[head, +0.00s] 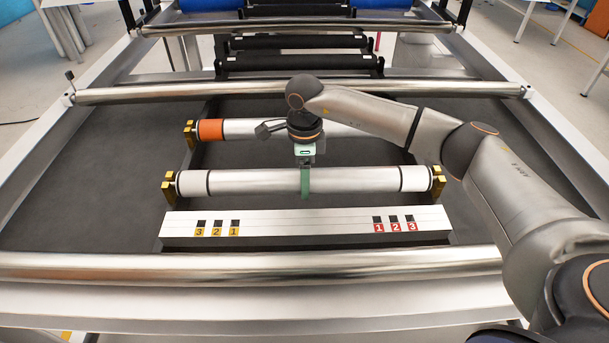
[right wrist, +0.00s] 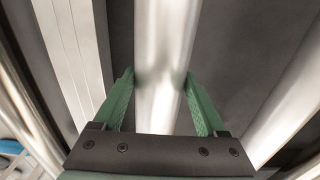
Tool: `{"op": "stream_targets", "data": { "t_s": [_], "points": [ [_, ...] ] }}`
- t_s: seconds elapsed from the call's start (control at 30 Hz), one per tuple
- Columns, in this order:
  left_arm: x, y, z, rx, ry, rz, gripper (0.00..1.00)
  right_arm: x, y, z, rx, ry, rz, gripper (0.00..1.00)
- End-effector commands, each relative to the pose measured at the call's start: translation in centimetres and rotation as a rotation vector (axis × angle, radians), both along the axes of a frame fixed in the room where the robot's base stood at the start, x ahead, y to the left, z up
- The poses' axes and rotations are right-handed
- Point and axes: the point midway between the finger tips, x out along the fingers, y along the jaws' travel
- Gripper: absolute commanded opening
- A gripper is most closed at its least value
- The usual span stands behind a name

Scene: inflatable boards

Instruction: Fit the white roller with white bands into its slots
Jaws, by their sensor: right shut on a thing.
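The white-banded roller (head: 260,183) is a silvery cylinder with a white band at each end, lying left to right between yellow end brackets (head: 438,184). My right gripper (head: 305,192) comes down on its middle from above and is shut on it. In the right wrist view the green fingers (right wrist: 160,78) sit on both sides of the roller (right wrist: 162,110). The roller's ends are at the brackets; I cannot tell whether they are fully seated. My left gripper is out of view.
An orange-banded roller (head: 240,130) lies behind, partly hidden by my right arm. In front is a white slotted block (head: 305,222) with yellow and red number labels. Large metal bars (head: 200,265) cross the frame in front and behind. Dark board surface (head: 80,190) is free at the left.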

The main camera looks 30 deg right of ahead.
Motion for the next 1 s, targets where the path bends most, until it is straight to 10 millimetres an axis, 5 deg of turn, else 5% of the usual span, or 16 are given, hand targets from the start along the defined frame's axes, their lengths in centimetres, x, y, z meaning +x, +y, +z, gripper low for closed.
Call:
{"op": "stream_targets", "data": {
  "t_s": [0.03,0.07,0.27,0.67,0.73,1.0],
  "points": [
    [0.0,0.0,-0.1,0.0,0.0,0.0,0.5,0.1,0.0,0.0,0.001,-0.004,0.0,0.0],
    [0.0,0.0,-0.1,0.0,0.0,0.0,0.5,0.1,0.0,0.0,0.001,-0.004,0.0,0.75],
    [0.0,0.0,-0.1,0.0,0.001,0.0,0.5,0.1,0.0,0.0,0.001,-0.003,0.0,0.98],
    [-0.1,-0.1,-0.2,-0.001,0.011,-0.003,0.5,0.0,0.0,-0.2,0.0,0.001,0.0,1.0],
    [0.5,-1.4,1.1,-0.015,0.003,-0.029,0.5,0.0,0.0,-0.2,0.0,0.001,0.0,1.0],
    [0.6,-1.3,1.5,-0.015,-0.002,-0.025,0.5,0.2,0.0,6.5,0.001,-0.007,0.0,1.0]
  ]
}}
